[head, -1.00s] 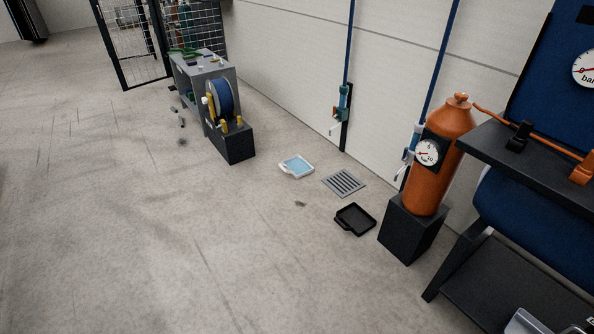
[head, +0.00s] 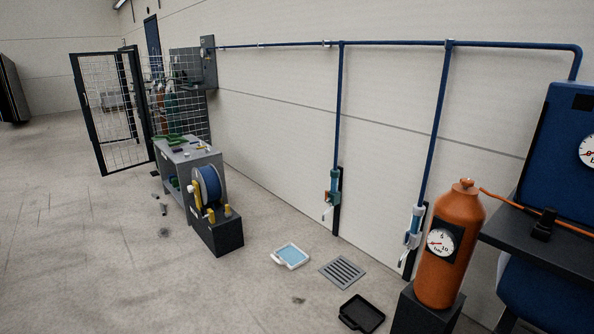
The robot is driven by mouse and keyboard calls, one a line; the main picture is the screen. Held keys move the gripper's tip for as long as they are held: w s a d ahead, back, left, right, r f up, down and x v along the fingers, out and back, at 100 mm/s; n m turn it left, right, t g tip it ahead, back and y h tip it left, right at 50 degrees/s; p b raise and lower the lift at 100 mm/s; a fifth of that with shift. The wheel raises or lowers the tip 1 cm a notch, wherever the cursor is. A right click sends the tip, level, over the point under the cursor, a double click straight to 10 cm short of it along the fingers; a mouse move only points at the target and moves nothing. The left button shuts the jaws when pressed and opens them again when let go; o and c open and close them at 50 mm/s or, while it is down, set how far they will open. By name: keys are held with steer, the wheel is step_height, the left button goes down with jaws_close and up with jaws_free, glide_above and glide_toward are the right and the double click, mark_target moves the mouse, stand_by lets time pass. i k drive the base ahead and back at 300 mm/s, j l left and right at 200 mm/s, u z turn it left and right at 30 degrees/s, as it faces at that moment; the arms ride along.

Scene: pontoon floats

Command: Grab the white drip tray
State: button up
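The white drip tray (head: 290,256) lies on the concrete floor in the middle of the head view, with a light blue surface inside its white rim. It sits right of the hose reel and left of the floor grate. My gripper is not in view.
A floor grate (head: 342,271) lies between the trays. A blue hose reel (head: 207,187) stands on a dark block (head: 217,237) by a grey cabinet (head: 185,160). An orange cylinder (head: 449,250) stands on a dark block at right. The floor at left is mostly open.

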mark_target(290, 255)
steer(key=i+u, duration=0.45)
steer(key=i, duration=1.65)
steer(key=i+j, duration=0.1)
steer(key=i, duration=1)
steer(key=i+z, duration=0.1)
steer(key=i, duration=1)
steer(key=i+j+z, duration=0.2)
steer(key=i, duration=0.2)
steer(key=i+z, duration=0.15)
steer(key=i, duration=0.3)
